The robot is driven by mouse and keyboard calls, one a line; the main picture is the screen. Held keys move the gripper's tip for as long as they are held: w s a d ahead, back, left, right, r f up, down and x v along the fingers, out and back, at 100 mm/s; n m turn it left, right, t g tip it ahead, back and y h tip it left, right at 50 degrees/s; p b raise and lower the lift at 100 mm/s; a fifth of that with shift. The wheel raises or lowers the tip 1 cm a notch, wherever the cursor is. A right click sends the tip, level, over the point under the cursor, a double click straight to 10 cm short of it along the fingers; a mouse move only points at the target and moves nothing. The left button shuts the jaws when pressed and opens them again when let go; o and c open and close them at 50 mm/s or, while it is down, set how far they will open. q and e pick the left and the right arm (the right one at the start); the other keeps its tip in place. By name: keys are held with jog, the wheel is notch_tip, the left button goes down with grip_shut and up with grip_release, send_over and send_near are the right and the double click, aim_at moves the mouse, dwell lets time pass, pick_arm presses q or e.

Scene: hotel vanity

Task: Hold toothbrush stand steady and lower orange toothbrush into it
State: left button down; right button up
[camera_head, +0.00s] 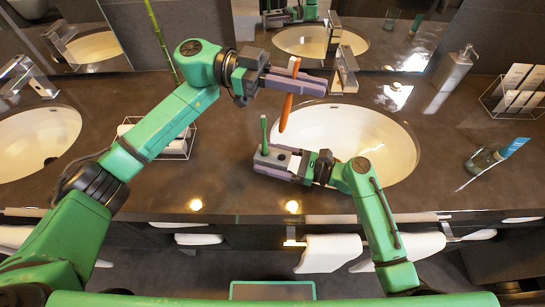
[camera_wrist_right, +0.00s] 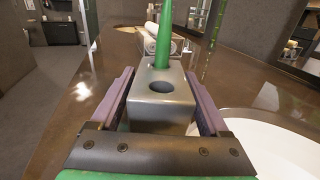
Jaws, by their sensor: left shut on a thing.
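My left gripper (camera_head: 308,84) is shut on the orange toothbrush (camera_head: 286,112) and holds it nearly upright, white head up. The brush's lower end is in the air, above and a little right of the stand in the head view. My right gripper (camera_head: 272,161) has its fingers closed along both sides of the grey toothbrush stand (camera_wrist_right: 160,108), which sits between them in the right wrist view. A green toothbrush (camera_wrist_right: 165,40) stands in the stand's far hole; it also shows in the head view (camera_head: 264,133). The stand's near hole is empty.
A white sink (camera_head: 385,140) lies right behind both grippers, with a tall faucet (camera_head: 345,70). A wire basket (camera_head: 178,147) with rolled towels is at left. The front counter edge is close.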

grip_shut()
pick_arm(q)
notch_tip(320, 180, down, 14)
jog(key=w+a+n+t+h, duration=0.1)
jog(key=n+t+h, duration=0.1)
jog(key=n+t, duration=0.3)
jog(key=shift+w+r+t, duration=0.2)
jog(key=shift+w+t, duration=0.15)
jog(key=shift+t, duration=1.05)
jog(key=c, duration=0.9)
grip_release()
jog(key=a, duration=0.4)
jog(key=s+a+f, duration=0.1)
jog(key=a, duration=0.7)
jog(key=shift+s+f, duration=0.15)
jog(key=shift+f, duration=0.15)
